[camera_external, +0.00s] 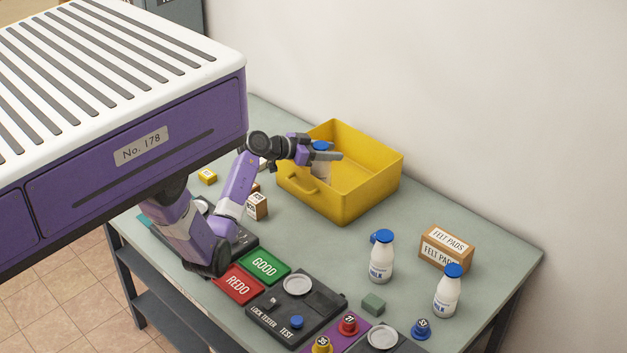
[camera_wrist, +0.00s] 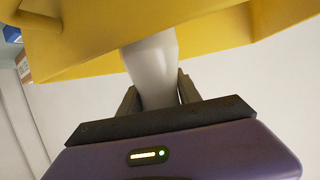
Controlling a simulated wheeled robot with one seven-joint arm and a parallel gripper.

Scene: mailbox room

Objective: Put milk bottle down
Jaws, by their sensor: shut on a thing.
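My gripper (camera_external: 327,155) is at the yellow bin (camera_external: 366,201), by its left part. It is shut on a white milk bottle (camera_external: 321,172) with a blue cap, partly hidden by the jaws and the bin wall. In the wrist view the white bottle (camera_wrist: 152,72) stands between the two fingers, and the yellow bin (camera_wrist: 85,45) fills the upper part. I cannot tell whether the bottle's base touches the bin floor. Two other milk bottles stand upright on the table, one in the middle (camera_external: 381,257) and one farther right (camera_external: 448,291).
A green GOOD plate (camera_external: 264,265), a red REDO plate (camera_external: 238,284) and a lock tester (camera_external: 290,306) lie at the front. The wall is close behind the bin. Bare table lies right of the bin.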

